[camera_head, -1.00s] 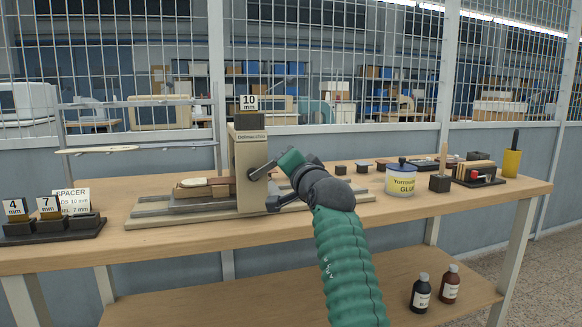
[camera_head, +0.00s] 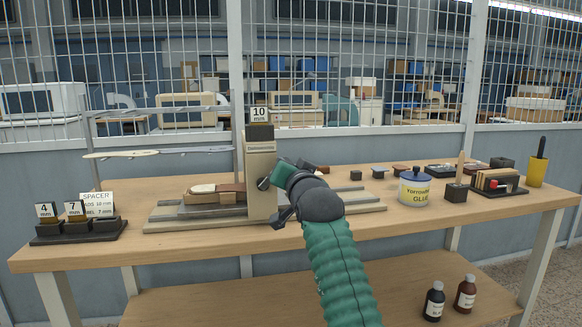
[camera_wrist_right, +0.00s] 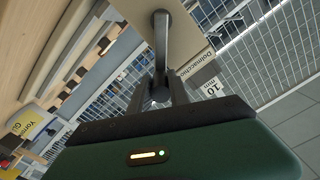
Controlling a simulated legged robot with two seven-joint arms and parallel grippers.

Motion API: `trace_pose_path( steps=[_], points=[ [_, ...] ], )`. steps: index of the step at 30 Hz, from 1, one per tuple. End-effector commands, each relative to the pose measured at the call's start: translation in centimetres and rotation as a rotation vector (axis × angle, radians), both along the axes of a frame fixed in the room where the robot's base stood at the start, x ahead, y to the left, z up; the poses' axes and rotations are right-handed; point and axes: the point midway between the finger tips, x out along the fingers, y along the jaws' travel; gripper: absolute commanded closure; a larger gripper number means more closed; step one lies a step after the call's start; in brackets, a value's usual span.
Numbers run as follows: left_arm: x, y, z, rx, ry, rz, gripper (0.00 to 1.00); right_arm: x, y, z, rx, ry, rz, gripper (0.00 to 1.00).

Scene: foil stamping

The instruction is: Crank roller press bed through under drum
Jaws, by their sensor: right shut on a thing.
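The roller press stands on the bench, with its beige upright housing (camera_head: 262,180) in the middle. The drum is hidden inside the housing. The grey bed (camera_head: 195,211) runs through under it, with a wooden block bearing a pale piece (camera_head: 203,189) on its left part, left of the housing. The crank is on the housing's near face, mostly hidden by my right arm in the head view. In the right wrist view the grey crank arm (camera_wrist_right: 161,40) runs down to my right gripper (camera_wrist_right: 160,92), which is shut on the crank's handle end. My left gripper is not in view.
Spacer blocks marked 4 and 7 mm (camera_head: 75,226) stand at the left; a 10 mm sign (camera_head: 259,114) tops the press. A glue pot (camera_head: 415,187), small stamps and a yellow cup (camera_head: 537,170) stand at the right. Two bottles (camera_head: 434,301) are on the lower shelf.

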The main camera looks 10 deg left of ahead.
Motion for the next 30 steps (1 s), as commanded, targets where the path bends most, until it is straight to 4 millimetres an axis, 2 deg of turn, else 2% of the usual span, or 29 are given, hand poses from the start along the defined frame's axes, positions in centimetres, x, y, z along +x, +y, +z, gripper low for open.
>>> trace_pose_path(
  steps=[17,18,21,22,30],
  points=[
    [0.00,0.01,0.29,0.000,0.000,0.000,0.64,-0.10,0.23,0.31,-0.031,-0.014,0.001,1.00],
    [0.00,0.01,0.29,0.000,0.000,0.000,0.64,-0.10,0.23,0.31,-0.031,-0.014,0.001,0.72],
    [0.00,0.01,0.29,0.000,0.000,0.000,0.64,-0.09,0.19,0.32,-0.031,-0.014,0.000,0.59],
    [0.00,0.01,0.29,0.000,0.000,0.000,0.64,-0.09,0.19,0.33,-0.031,-0.015,0.000,0.56],
    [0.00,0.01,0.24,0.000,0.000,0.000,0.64,-0.11,0.11,0.36,-0.031,-0.015,-0.001,0.56]
  ],
)
